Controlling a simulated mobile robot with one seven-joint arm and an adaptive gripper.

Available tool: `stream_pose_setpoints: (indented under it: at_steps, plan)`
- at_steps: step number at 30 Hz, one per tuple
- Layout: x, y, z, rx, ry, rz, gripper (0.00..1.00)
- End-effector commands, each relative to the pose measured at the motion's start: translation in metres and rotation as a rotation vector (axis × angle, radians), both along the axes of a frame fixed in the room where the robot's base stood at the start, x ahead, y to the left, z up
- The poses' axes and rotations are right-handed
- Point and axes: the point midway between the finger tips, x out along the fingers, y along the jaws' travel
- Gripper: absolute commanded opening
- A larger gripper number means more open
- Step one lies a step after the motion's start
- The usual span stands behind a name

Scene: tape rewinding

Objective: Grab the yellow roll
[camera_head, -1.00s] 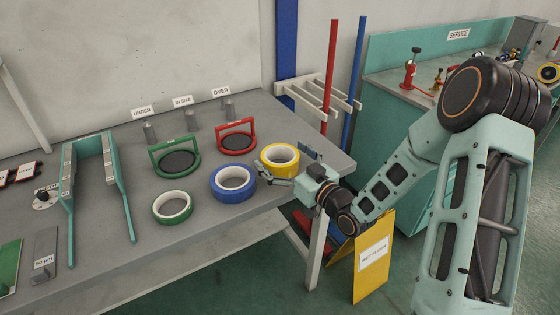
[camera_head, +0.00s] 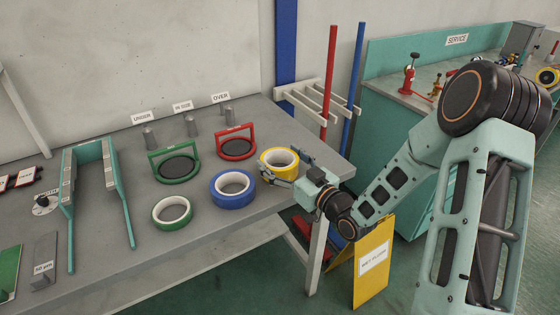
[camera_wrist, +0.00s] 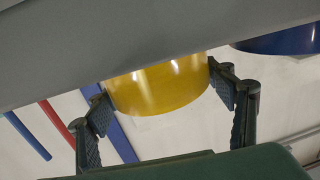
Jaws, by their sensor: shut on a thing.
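The yellow roll (camera_head: 268,168) lies flat near the right end of the grey table, and its curved outer side fills the middle of the wrist view (camera_wrist: 160,88). My gripper (camera_head: 281,168) is shut on the yellow roll, with one finger on each side of it. In the wrist view the fingers (camera_wrist: 163,92) touch or nearly touch both sides of the roll.
A blue roll (camera_head: 217,195) lies just left of the yellow one, and a green roll (camera_head: 158,219) lies farther left. Green (camera_head: 152,168) and red (camera_head: 219,144) framed rings stand behind them. A yellow floor sign (camera_head: 360,285) stands below the table (camera_head: 130,285).

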Motion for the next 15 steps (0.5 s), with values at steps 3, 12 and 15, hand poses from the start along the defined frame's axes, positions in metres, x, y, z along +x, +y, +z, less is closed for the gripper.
stream_pose_setpoints:
  at_steps: [3,12,15]
  plan:
    - [0.000,0.000,0.016,0.000,-0.003,0.000,0.46]
    - [-0.037,-0.011,0.078,-0.001,-0.002,-0.002,0.46]
    - [-0.054,-0.016,0.094,-0.001,0.000,-0.003,0.46]
